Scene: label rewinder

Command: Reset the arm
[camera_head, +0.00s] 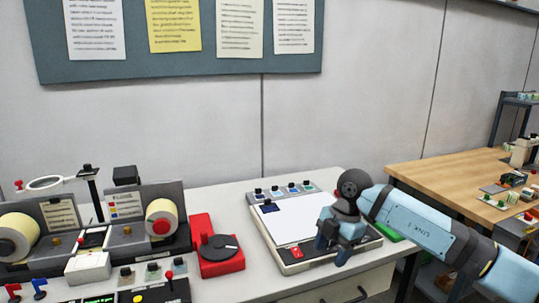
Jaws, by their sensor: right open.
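My right gripper (334,244) hangs at the end of my light blue and dark right arm, which comes in from the right. It is open, with its fingers pointing down over the right part of a white-topped flat device (290,222) on the bench. I see nothing between its fingers. Whether the fingertips touch the device cannot be told. My left gripper is not in view. The label rewinder (120,243) stands at the left with a cream roll (18,235) on its left side and another roll (161,220) on its right side.
A red block with a black disc (219,248) sits between the rewinder and the flat device. A green item (386,232) lies partly behind my arm. A control panel (150,292) is at the front left. A wooden table (450,172) with small items stands at the right.

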